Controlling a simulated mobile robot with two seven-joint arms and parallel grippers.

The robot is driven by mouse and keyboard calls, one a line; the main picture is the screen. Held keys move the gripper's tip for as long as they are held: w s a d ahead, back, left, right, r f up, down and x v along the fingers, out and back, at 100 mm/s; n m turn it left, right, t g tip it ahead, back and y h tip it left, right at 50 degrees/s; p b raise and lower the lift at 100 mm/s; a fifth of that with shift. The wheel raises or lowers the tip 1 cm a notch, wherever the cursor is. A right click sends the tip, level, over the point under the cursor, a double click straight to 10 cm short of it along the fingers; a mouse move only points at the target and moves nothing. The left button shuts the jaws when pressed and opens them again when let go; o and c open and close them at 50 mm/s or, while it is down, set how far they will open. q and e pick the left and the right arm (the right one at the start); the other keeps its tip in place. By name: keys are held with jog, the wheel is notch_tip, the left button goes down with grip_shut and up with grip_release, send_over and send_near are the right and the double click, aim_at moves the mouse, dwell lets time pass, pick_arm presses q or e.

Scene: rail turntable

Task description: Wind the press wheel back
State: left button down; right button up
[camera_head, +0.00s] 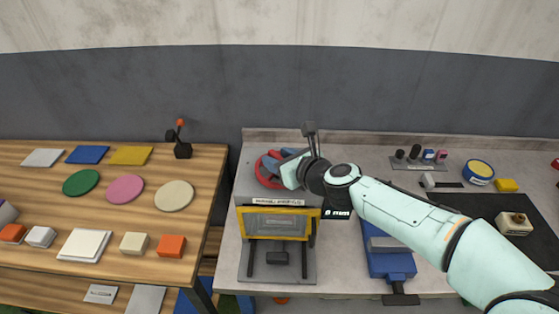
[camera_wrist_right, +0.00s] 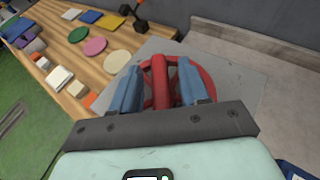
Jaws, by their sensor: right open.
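The red press wheel (camera_head: 262,171) sits on top of the press, behind its yellow frame. Part of it is hidden by my right gripper (camera_head: 278,162) in the head view. In the right wrist view the wheel (camera_wrist_right: 207,78) shows its round rim, with a red upright handle or bar between the two blue fingers of my right gripper (camera_wrist_right: 158,85). The fingers stand one on each side of that bar and are open. I cannot tell whether either finger touches it. My left gripper is not in view.
The press's yellow frame (camera_head: 243,222) stands in front of the wheel. A blue vise (camera_head: 389,262) is to its right, under my right arm. A wooden table (camera_head: 215,165) at left holds coloured discs, plates and blocks. A grey wall is behind.

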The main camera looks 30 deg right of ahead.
jog(key=shift+w, duration=0.1)
grip_shut()
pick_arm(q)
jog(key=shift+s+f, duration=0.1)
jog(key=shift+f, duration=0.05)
pick_arm(e)
jog(key=shift+n+y, duration=0.3)
jog(key=shift+y, duration=0.1)
jog(key=shift+n+g+y, duration=0.3)
jog(key=shift+n+y, duration=0.7)
jog(key=shift+y, duration=0.1)
jog(key=shift+r+n+g+y, duration=0.1)
jog(key=shift+n+g+y, duration=0.4)
jog(key=shift+n+y, duration=0.3)
jog(key=shift+n+g+y+p, duration=0.3)
jog(key=shift+n+g+y, duration=0.2)
jog(key=shift+n+y, duration=0.3)
jog(key=n+g+y+p, duration=0.2)
jog(key=shift+r+n, duration=0.1)
jog(key=shift+n, duration=0.2)
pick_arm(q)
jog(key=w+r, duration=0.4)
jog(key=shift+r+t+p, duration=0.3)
pick_arm(e)
jog(key=shift+n+g+y, duration=0.5)
